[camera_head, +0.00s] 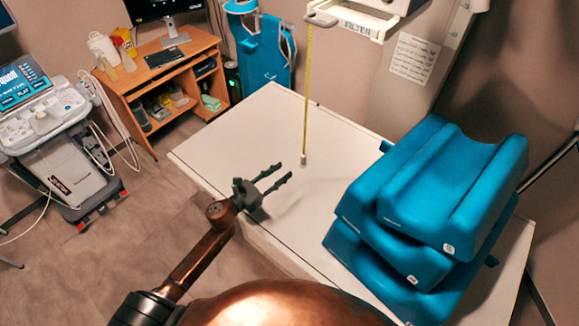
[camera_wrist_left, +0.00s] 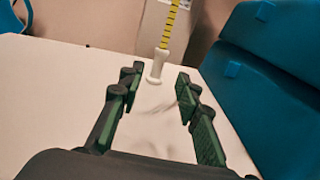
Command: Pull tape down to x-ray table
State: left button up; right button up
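A yellow tape (camera_head: 308,95) hangs straight down from the white x-ray head marked FILTER (camera_head: 360,20). Its white end piece (camera_head: 303,159) is at or just above the white x-ray table (camera_head: 250,130); I cannot tell whether it touches. My left gripper (camera_head: 282,179) is open over the table, a little in front of and left of the end piece. In the left wrist view the tape (camera_wrist_left: 171,25) and its end piece (camera_wrist_left: 156,68) show ahead, beyond the spread fingers (camera_wrist_left: 156,85), with nothing between them. My right gripper is not in view.
Blue foam cushions (camera_head: 450,185) are stacked on the right part of the table, close to the right of the fingers in the left wrist view. A wooden desk (camera_head: 155,75) and an ultrasound machine (camera_head: 50,130) stand to the left. The table's left part is clear.

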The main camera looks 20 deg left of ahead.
aim_at(303, 160)
pick_arm(q)
jog(key=shift+s+a, duration=0.25)
jog(key=shift+s, duration=0.15)
jog(key=shift+c, duration=0.4)
